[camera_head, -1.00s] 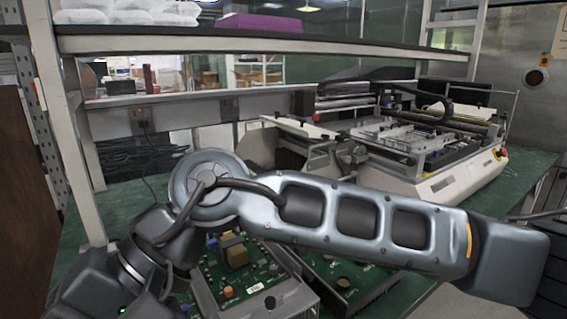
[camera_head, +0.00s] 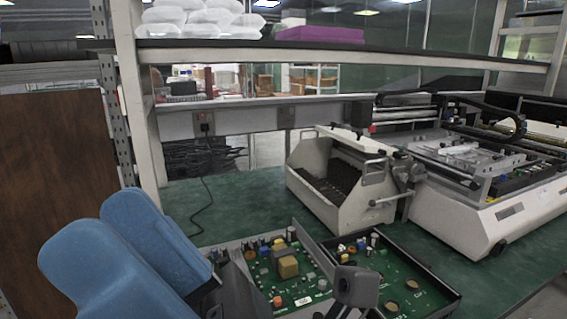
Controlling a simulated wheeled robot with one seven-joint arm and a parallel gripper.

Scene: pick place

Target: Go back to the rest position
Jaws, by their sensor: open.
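Two large blue rounded shapes, which look like covers of my own arm, fill the lower left and hide part of the table. A dark grey rounded part (camera_head: 355,288) rises at the bottom edge in front of the circuit boards; what it belongs to is unclear.
A white open-fronted machine (camera_head: 345,180) stands behind the boards. A larger white machine (camera_head: 480,215) stands to the right. A shelf (camera_head: 340,55) crosses above, with its post (camera_head: 140,110) at left. A brown panel (camera_head: 60,180) stands far left. Bare table shows left of the open-fronted machine.

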